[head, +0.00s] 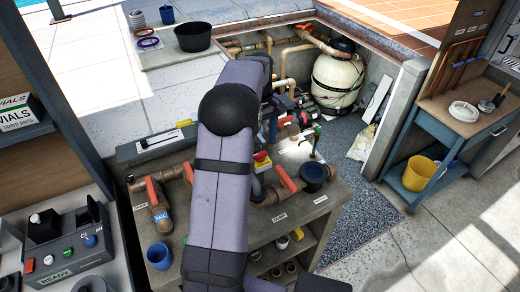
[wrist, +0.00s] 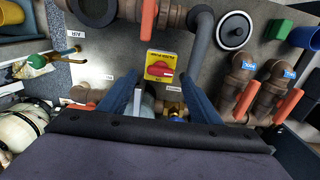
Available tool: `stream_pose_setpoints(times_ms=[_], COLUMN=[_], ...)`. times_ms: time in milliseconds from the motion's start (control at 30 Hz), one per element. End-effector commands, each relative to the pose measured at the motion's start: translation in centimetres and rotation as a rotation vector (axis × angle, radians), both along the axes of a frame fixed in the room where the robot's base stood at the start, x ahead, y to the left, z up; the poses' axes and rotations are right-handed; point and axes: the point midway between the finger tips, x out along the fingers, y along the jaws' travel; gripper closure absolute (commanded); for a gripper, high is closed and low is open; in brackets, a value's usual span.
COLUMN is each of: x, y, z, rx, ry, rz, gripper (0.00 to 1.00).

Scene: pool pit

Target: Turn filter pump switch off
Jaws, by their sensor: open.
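The filter pump switch (wrist: 160,66) is a small yellow box with a red rotary knob, on the grey bench top. The switch also shows in the head view (head: 262,159), just right of my arm. My gripper (wrist: 160,97) is open, its two blue fingers apart on either side below the switch in the wrist view. Nothing is seen between the fingers touching the knob. In the head view my arm covers much of the bench middle, and I cannot make out the fingertips clearly.
Brown pipes with orange valve handles (wrist: 244,99) stand near the switch, and a grey pipe (wrist: 200,45) runs close by. A black round fitting (head: 314,174) and blue cup (head: 159,256) are on the bench. A cream filter tank (head: 338,80) stands behind.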

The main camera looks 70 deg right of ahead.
Motion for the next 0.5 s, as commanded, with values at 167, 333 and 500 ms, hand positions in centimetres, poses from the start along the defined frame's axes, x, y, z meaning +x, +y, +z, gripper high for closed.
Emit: stream_pose_setpoints(times_ms=[167, 333, 500], x=[0.0, 0.0, 0.0], y=[-0.1, 0.0, 0.0], z=[2.2, 3.4, 3.7], rx=[-0.004, -0.002, -0.001], ry=[-0.001, -0.001, 0.000], rz=[0.001, 0.001, 0.001], gripper=[0.42, 0.42, 0.42])
